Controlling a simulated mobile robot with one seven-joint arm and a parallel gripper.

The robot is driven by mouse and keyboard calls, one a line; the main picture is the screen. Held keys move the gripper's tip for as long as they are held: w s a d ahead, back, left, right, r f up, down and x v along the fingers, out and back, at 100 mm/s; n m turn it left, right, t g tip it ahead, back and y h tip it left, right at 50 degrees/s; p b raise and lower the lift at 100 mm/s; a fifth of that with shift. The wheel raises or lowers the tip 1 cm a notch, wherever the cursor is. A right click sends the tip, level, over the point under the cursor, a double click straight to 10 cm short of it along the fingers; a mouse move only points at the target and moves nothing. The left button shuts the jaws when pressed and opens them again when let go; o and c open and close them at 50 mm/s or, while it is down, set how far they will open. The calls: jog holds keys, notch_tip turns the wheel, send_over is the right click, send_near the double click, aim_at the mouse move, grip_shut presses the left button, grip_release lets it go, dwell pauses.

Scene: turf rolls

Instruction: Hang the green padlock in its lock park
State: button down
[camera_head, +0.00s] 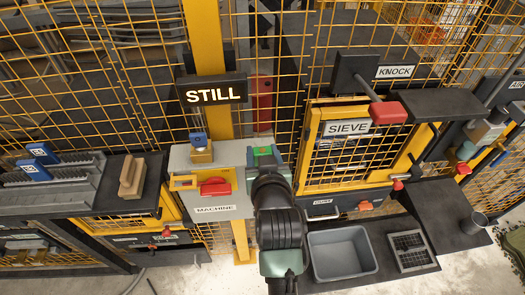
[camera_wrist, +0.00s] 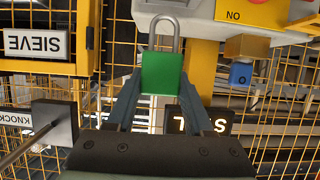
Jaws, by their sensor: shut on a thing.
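The green padlock (camera_wrist: 163,73) is between the fingers of my gripper (camera_wrist: 158,100) in the wrist view, its metal shackle (camera_wrist: 164,30) pointing to the top of the picture over a pale grey surface. My gripper is shut on the padlock body. In the head view, green of the padlock (camera_head: 264,150) shows at the tip of my gripper, beside the right edge of the grey MACHINE box (camera_head: 215,160). My arm covers what lies below it. I cannot tell which fixture is the lock park.
A red handle (camera_head: 215,187) and a brass-coloured block with a blue part (camera_head: 201,148) are on the box. The STILL sign (camera_head: 211,93) hangs above. The SIEVE door (camera_head: 350,145) and red KNOCK pad (camera_head: 388,112) are right. A grey bin (camera_head: 342,252) stands below.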

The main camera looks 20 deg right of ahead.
jog(key=shift+f+b, duration=1.95)
jog(key=shift+f, duration=0.6)
jog(key=shift+c, duration=1)
grip_release()
jog(key=b+v, duration=0.3)
jog(key=v, duration=1)
